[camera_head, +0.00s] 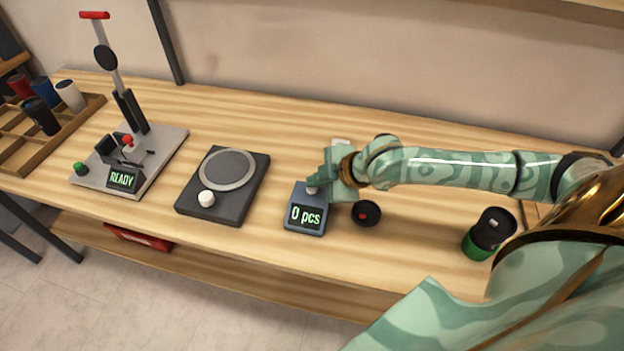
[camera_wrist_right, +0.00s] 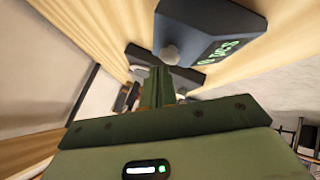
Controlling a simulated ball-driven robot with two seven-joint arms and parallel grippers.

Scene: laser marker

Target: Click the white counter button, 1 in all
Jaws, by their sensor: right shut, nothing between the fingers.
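The counter (camera_head: 305,217) is a small blue-grey box on the table, its display reading "0 pcs" in green. Its white button (camera_head: 312,190) shows at the box's back edge, partly hidden by my right gripper (camera_head: 322,185). In the right wrist view the counter (camera_wrist_right: 205,22) is at the top and the pale round button (camera_wrist_right: 169,54) is on its face. There the shut, empty fingers of my right gripper (camera_wrist_right: 158,75) appear just below the button. Whether they touch it I cannot tell. My left gripper is not in view.
Left of the counter is a dark plate (camera_head: 220,208) with a round disc and a white knob (camera_head: 206,198). Further left stands a lever press (camera_head: 128,150) reading "READY". A black round item with a red centre (camera_head: 366,213) and a green-black cup (camera_head: 488,234) are at the right.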

